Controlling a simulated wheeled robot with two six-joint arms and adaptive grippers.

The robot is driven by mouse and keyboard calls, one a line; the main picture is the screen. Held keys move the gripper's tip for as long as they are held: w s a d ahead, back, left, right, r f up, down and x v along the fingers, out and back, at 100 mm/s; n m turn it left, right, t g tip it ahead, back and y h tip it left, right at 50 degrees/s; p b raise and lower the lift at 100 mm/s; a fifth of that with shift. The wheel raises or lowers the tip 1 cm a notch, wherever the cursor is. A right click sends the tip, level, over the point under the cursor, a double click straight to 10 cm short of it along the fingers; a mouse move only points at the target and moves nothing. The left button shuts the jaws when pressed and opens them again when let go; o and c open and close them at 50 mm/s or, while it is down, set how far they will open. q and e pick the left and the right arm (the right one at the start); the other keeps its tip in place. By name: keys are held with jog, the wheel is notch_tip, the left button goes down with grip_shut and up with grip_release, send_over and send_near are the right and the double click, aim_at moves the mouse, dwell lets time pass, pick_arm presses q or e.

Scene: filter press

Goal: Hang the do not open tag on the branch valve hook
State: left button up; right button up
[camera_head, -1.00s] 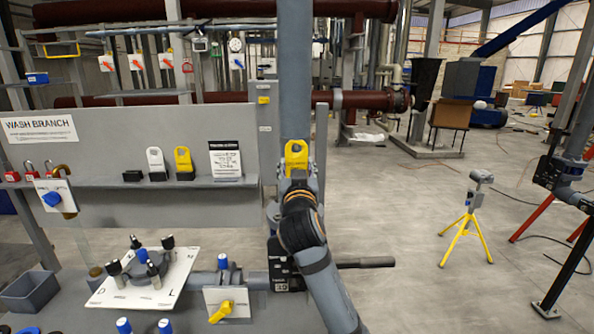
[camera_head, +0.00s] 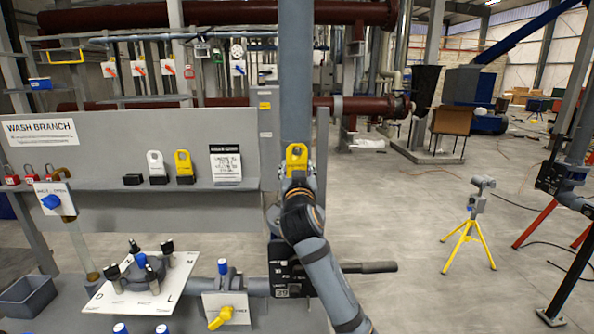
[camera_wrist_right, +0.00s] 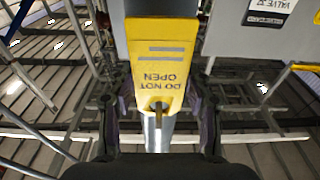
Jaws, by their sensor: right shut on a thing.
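The yellow DO NOT OPEN tag (camera_wrist_right: 157,55) fills the upper middle of the right wrist view, its lettering upside down there. My right gripper (camera_wrist_right: 158,118) is shut on it, with dark fingers at both sides of its narrow end. In the head view the tag (camera_head: 297,153) shows above my right gripper (camera_head: 297,178), in front of the grey upright pipe (camera_head: 296,75). My gripper hides part of its lower end. I cannot clearly pick out the branch valve hook in either view. My left gripper is not in view.
The grey WASH BRANCH panel (camera_head: 95,155) stands at left.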

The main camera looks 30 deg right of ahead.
dwell(0.3)
jog(key=o, duration=1)
jog(key=v, duration=1.2)
